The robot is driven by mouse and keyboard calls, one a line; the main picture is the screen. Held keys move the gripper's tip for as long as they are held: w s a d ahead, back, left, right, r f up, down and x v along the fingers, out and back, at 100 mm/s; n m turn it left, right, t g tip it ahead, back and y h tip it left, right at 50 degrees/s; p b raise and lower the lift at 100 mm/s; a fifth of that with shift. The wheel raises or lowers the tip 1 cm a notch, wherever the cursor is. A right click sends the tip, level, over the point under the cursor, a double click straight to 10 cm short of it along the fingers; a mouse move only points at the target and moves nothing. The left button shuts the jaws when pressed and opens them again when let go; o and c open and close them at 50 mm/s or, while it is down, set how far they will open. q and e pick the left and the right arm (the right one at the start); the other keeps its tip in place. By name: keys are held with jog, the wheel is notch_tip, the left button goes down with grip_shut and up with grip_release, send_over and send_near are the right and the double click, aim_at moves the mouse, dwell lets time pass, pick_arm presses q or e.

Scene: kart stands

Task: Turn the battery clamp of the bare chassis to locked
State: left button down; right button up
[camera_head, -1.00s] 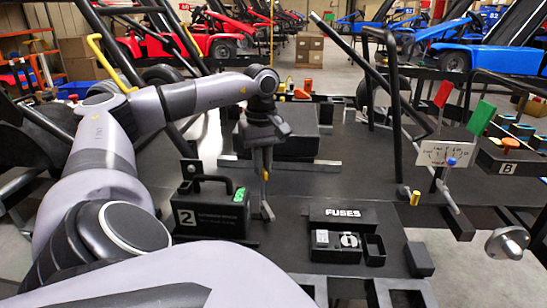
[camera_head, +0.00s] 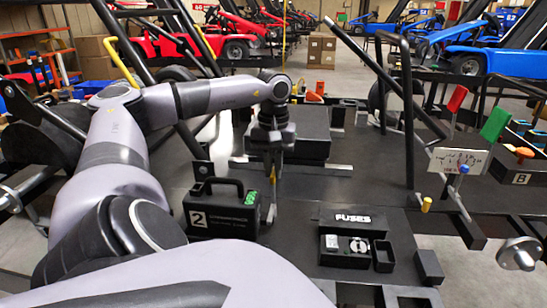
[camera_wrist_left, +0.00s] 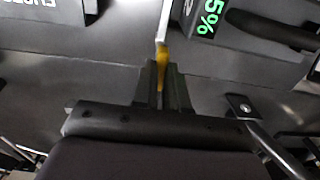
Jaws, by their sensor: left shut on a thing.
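The battery clamp's lever (camera_head: 271,205) is a pale bar standing right beside the black case marked 2 (camera_head: 225,219), which has a handle and a green display. In the left wrist view, the lever's yellow grip (camera_wrist_left: 162,56) sits between the fingertips of my left gripper (camera_wrist_left: 162,80), with the pale bar running away from them. In the head view, my left gripper (camera_head: 273,165) points down over the lever and hides its upper part. It is shut on the yellow grip. The clamp's locked or unlocked marks cannot be made out. My right gripper is not in view.
A fuse box (camera_head: 345,245) lies to the right of the lever. A black box (camera_head: 310,140) stands behind the gripper. Upright black bars (camera_head: 408,130) and a white gauge panel (camera_head: 457,160) with red and green flags stand at the right. Some dark deck between is clear.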

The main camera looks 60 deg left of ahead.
pick_arm(q)
jog(key=shift+r, duration=0.1)
jog(key=c, duration=1.2)
grip_release()
jog(key=shift+o, duration=0.2)
notch_tip(320, 180, up, 7)
jog(key=shift+r+p, duration=0.1)
jog(key=shift+p, duration=0.55)
